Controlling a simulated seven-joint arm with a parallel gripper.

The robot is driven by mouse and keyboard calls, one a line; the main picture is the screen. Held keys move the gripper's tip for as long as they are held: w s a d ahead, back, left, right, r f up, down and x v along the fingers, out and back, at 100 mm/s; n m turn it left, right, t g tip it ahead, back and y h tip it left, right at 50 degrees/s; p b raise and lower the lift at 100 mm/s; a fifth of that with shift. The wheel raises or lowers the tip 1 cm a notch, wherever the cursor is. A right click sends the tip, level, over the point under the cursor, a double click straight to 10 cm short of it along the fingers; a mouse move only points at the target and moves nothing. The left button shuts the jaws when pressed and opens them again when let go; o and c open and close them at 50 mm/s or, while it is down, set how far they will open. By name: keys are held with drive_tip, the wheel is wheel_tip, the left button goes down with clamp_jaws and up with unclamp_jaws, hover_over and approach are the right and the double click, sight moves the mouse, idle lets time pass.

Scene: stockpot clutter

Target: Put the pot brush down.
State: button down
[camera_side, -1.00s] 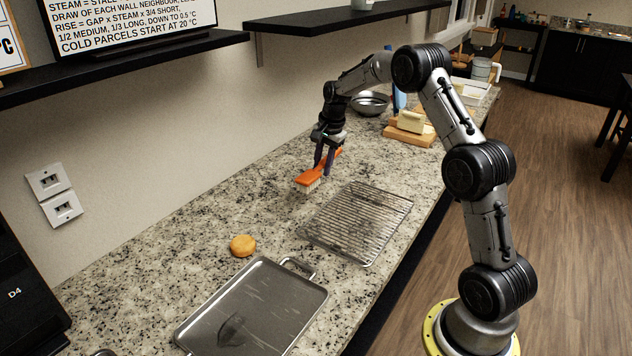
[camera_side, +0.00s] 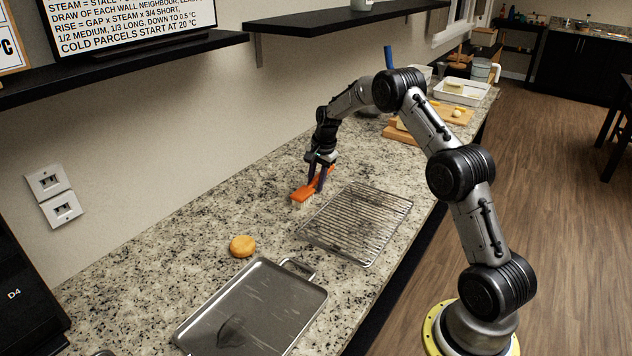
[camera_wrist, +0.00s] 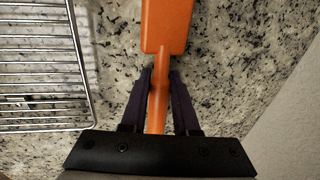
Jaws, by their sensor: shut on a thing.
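The orange pot brush (camera_side: 302,195) has pale bristles that point down toward the granite counter. In the side view I cannot tell whether the bristles touch the counter. My gripper (camera_side: 318,185) is shut on the brush's handle. In the wrist view the orange brush head (camera_wrist: 167,22) lies ahead of the fingers, and the handle runs back between the two dark fingertips of my gripper (camera_wrist: 160,78). The bristles are hidden there, under the head.
A wire cooling rack (camera_side: 355,222) lies right of the brush, and its edge shows in the wrist view (camera_wrist: 42,65). A metal tray (camera_side: 255,305) and a round orange-yellow item (camera_side: 243,246) lie nearer the camera. Bare granite (camera_side: 255,195) lies left of the brush, before the wall.

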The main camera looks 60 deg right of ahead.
drive_tip(key=c, duration=0.7)
unclamp_jaws()
drive_tip(key=shift+f, duration=0.1)
drive_tip(key=shift+o, duration=0.2)
wheel_tip(320, 180, up, 12)
drive_tip(key=s, duration=0.2)
drive_tip(key=s+a+r+n, duration=0.4)
drive_tip(key=a+r, duration=0.4)
drive_tip(key=s+a+r+n+t, duration=0.2)
drive_tip(key=s+a+r+n, duration=0.25)
drive_tip(key=s+a, duration=0.5)
drive_tip(key=s+a+f+n, duration=0.1)
drive_tip(key=s+a+n, duration=0.2)
drive_tip(key=s, duration=0.3)
drive_tip(key=s+a+f+n+t, duration=0.1)
drive_tip(key=s+a+n, duration=0.2)
drive_tip(key=s, duration=0.4)
drive_tip(key=s+a+f+n, duration=0.1)
drive_tip(key=s+a+n, duration=0.2)
drive_tip(key=s, duration=0.4)
drive_tip(key=shift+a, duration=0.15)
